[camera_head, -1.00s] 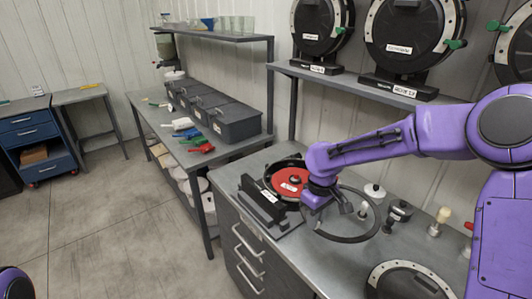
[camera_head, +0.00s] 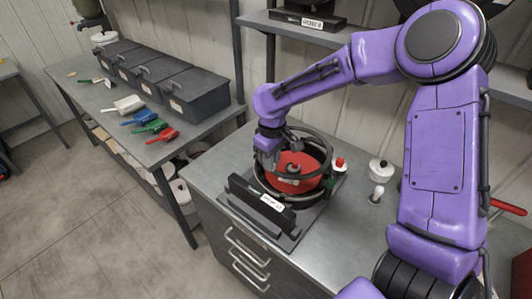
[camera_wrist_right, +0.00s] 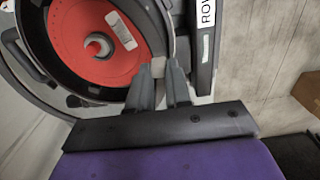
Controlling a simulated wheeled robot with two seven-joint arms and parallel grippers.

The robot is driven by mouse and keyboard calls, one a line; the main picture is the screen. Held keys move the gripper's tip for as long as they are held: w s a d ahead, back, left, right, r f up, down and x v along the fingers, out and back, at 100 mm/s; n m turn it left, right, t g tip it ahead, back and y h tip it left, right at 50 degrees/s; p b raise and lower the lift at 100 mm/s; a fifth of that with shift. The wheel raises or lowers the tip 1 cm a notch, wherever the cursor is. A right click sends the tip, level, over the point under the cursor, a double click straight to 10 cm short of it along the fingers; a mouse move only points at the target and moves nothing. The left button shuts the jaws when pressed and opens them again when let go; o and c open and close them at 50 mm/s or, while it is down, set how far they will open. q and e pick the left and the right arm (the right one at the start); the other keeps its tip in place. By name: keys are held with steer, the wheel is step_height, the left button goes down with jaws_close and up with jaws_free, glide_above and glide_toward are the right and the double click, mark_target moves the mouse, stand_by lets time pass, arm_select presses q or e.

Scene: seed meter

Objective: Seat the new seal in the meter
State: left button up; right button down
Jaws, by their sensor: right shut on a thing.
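The meter (camera_head: 262,204) is a black round housing on a dark stand at the bench's front edge, with a red disc (camera_head: 290,180) inside. The seal (camera_head: 322,140) is a thin dark grey ring, tilted over the meter's open face and partly overlapping its rim; I cannot tell whether it touches all round. My right gripper (camera_head: 268,160) is shut on the ring's left side, at the housing's edge. In the right wrist view the gripper (camera_wrist_right: 160,75) is beside the red disc (camera_wrist_right: 90,40), and a grey curve of ring (camera_wrist_right: 25,55) shows at the left. My left gripper is out of view.
Behind the meter stand a small red-topped item (camera_head: 339,163), a white-lidded pot (camera_head: 380,170) and a white-knobbed tool (camera_head: 377,193). A shelf (camera_head: 290,32) hangs above the bench (camera_head: 215,165). The left table holds dark bins (camera_head: 188,93) and coloured scoops (camera_head: 150,127).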

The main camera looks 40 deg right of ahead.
steer(key=shift+s+f, duration=0.15)
steer(key=shift+f, duration=0.2)
steer(key=shift+f+b, duration=0.55)
steer(key=shift+f, duration=1.7)
steer(key=shift+s, duration=0.1)
steer(key=shift+s+r+p, duration=0.1)
steer(key=shift+s+p, duration=0.05)
steer(key=shift+p, duration=0.35)
steer(key=shift+f, duration=0.3)
steer(key=shift+f, duration=0.3)
steer(key=shift+f, duration=0.15)
